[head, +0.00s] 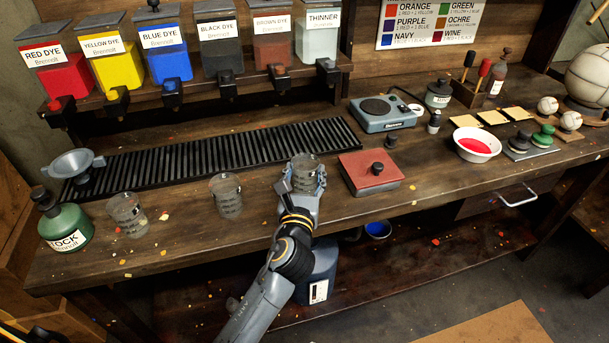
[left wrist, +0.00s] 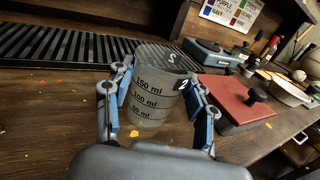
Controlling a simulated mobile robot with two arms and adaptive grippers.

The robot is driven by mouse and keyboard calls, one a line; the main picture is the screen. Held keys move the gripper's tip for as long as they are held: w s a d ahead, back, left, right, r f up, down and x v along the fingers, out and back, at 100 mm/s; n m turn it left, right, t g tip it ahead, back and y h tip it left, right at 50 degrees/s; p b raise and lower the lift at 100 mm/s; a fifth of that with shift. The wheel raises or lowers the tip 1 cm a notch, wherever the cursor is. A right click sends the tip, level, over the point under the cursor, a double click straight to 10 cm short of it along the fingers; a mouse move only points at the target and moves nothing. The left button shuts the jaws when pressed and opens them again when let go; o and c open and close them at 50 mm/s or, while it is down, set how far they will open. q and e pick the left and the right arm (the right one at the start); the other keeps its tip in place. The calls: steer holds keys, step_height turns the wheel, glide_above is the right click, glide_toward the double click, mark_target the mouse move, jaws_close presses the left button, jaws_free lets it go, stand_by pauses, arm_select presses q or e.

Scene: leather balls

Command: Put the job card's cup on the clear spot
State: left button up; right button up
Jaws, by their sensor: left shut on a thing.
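My left gripper (head: 302,188) is shut on a clear measuring cup (head: 305,166), between the slatted rack and the red-lidded box. In the left wrist view my fingers (left wrist: 160,105) flank this cup (left wrist: 152,112), which is upright, looks empty and has marks for 50, 100 and 150 ml. I cannot tell whether its base touches the bench. A second clear cup (head: 227,195) stands to the left of it. A third cup (head: 128,214) stands further left, near the green stock bottle (head: 66,226). No job card can be made out. My right gripper is out of view.
The black slatted rack (head: 215,158) runs behind the cups. The red-lidded box (head: 369,171) is just right of the held cup. A scale (head: 383,113) and a bowl of red dye (head: 477,145) are further right. Bare bench (head: 265,205) lies between the held and middle cups.

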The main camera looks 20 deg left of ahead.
arm_select(q)
steer(key=shift+f, duration=0.15)
steer(key=o, duration=1.1)
steer(key=shift+r, duration=0.25)
steer(key=shift+s+f, duration=0.1)
steer(key=shift+s, duration=0.25)
steer(key=s+d+b, duration=0.1)
steer(key=s+d, duration=0.1)
steer(key=s, duration=0.9)
steer(key=shift+d, duration=0.15)
steer(key=shift+s, duration=0.1)
